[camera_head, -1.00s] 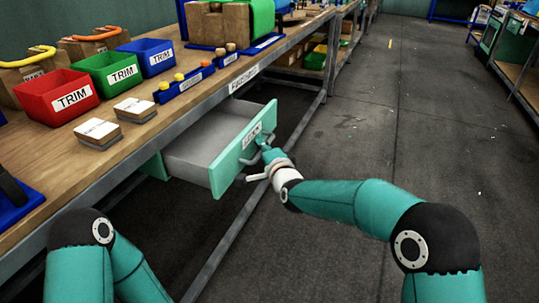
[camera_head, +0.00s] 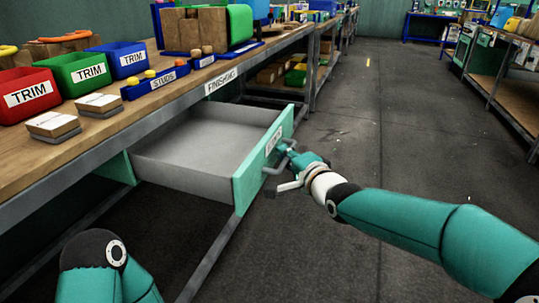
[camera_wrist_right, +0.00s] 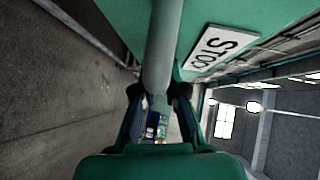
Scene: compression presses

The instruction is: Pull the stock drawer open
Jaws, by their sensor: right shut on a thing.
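The stock drawer (camera_head: 240,186) stands well out from under the bench, with a teal front and a grey, empty-looking inside. Its grey bar handle (camera_head: 282,160) is on the front, beside a white label. My right gripper (camera_head: 288,160) is at the handle. In the right wrist view, the handle (camera_wrist_right: 163,50) runs between the two dark fingertips of the right gripper (camera_wrist_right: 160,92), which are shut on it.
The wooden bench (camera_head: 180,108) above the drawer carries red (camera_head: 28,93), green (camera_head: 82,68) and blue (camera_head: 122,58) TRIM bins and a blue STUDS rack (camera_head: 156,81). The floor (camera_head: 370,150) to the right is clear.

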